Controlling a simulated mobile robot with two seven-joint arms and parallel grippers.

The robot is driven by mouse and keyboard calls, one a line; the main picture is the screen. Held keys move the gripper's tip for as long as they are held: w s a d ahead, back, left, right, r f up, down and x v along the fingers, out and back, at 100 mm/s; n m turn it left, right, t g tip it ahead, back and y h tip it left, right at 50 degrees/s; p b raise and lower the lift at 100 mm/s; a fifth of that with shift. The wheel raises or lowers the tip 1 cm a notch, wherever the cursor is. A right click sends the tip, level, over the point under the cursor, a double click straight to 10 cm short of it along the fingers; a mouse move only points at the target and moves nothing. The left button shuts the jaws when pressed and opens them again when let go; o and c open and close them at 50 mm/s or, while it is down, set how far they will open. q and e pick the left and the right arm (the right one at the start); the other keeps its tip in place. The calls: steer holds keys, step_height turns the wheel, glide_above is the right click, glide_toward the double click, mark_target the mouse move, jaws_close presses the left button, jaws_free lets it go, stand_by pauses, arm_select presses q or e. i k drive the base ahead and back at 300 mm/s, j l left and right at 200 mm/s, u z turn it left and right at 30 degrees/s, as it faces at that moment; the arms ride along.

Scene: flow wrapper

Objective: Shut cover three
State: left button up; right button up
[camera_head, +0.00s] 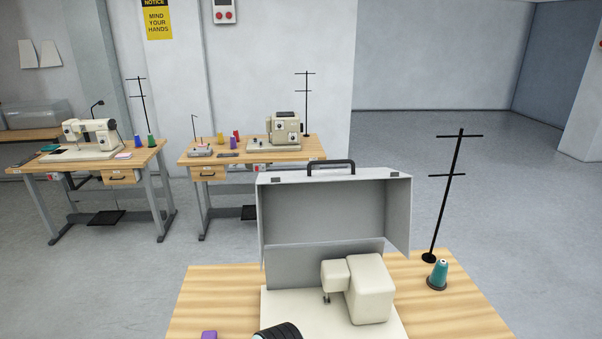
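A grey box-shaped cover (335,180) with a black handle (331,167) on top stands open behind a cream sewing machine (369,290) on the nearest table. Its hollow inside faces me, and the machine in front is uncovered. I see no number on this cover, so I cannot tell from a label whether it is cover three. The machine sits on a pale base plate (283,307).
The wooden table (207,296) bears a teal thread cone (438,275) and a black thread stand (445,195) at right. A purple item (209,335) and a dark ribbed object (279,332), unclear, show at the bottom edge. Two more sewing tables stand behind; open floor lies right.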

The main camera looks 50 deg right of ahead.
mark_target(307, 206)
steer(key=j+z, duration=0.1)
steer(key=z, duration=2)
